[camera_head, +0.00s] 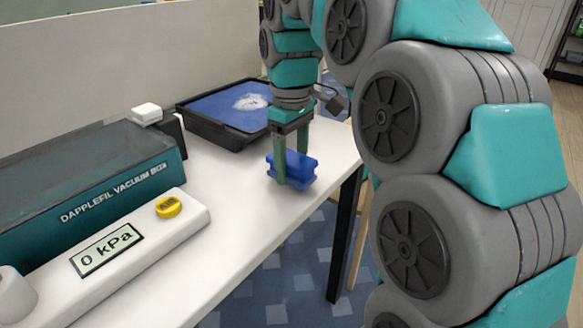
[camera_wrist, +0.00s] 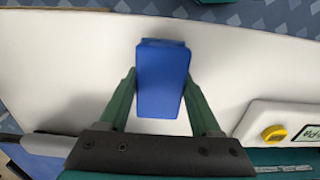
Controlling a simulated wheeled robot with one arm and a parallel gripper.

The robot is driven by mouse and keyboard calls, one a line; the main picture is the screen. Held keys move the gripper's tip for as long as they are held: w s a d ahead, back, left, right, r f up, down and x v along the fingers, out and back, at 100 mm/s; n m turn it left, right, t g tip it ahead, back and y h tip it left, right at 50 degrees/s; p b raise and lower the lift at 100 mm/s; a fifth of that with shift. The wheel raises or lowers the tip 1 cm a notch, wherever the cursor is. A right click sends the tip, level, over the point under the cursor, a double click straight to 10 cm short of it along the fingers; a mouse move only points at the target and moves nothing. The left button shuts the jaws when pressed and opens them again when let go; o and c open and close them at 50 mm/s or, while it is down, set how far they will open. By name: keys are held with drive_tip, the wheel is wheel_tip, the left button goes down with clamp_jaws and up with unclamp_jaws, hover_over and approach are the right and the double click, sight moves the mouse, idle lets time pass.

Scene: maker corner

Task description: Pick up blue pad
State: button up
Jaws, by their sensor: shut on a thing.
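The blue pad (camera_head: 300,168) is a small blue block near the right edge of the white table (camera_head: 232,220). My gripper (camera_head: 292,178) points down over it, with its green fingers on either side of the pad. In the wrist view the pad (camera_wrist: 162,78) lies between the two fingertips of my gripper (camera_wrist: 161,80). My gripper is shut on the pad. I cannot tell whether the pad's underside touches the table or is slightly above it.
A black tray (camera_head: 200,128) with a blue bottom and a whitish patch stands behind the pad. A teal vacuum box (camera_head: 80,190) and a white panel (camera_head: 150,240) with a "0 kPa" display and yellow knob (camera_head: 168,207) stand at left. The table front is clear.

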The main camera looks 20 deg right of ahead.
drive_tip(key=shift+r, duration=0.95)
drive_tip(key=shift+s+r, duration=0.1)
drive_tip(key=shift+s, duration=0.15)
drive_tip(key=s+d+r+b, duration=0.1)
drive_tip(key=s+d, duration=0.2)
drive_tip(key=s, duration=1.2)
drive_tip(key=shift+r+b, duration=0.2)
drive_tip(key=shift+b, duration=0.2)
drive_tip(key=shift+s, duration=0.1)
drive_tip(key=o, duration=0.8)
drive_tip(key=c, duration=0.6)
